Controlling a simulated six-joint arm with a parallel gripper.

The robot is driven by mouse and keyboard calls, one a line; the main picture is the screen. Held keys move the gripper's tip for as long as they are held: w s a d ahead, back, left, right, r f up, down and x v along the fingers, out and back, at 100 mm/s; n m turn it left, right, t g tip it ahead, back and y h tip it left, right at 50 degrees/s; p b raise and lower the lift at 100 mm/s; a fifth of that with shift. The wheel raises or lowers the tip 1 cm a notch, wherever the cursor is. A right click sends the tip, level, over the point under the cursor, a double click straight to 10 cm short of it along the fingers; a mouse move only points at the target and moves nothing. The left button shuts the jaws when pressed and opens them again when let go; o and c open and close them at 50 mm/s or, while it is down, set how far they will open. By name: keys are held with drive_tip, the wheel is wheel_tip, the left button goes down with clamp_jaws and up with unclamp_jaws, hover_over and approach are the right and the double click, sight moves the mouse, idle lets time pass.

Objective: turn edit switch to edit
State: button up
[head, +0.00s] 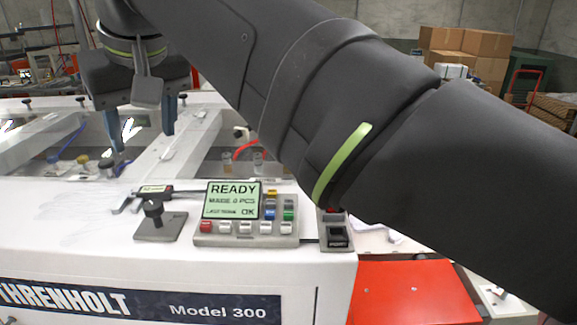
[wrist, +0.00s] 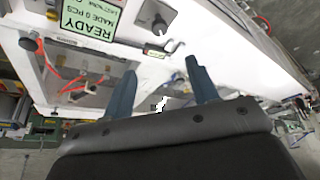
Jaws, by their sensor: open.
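No label reading "edit" can be made out, so I cannot tell which control is the edit switch. A black knob (head: 153,212) stands on a grey plate left of the control panel; it also shows in the wrist view (wrist: 160,24). A small dark switch box (head: 336,236) sits right of the panel, partly hidden by my arm. The panel's green display (head: 232,201) reads READY and appears at the top of the wrist view (wrist: 92,16). My gripper (head: 142,128) is open and empty, above and behind the knob; its two blue fingers (wrist: 160,90) stand apart.
The control panel (head: 245,227) has several coloured buttons. A caliper (head: 150,190) lies behind the knob on the white machine top. White rails (head: 175,150) and a red hose (head: 245,149) are farther back. A red surface (head: 415,290) is at front right. The white top left of the knob is clear.

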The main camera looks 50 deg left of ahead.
sight(153, 205)
drive_tip(key=x, duration=1.7)
drive_tip(key=c, duration=1)
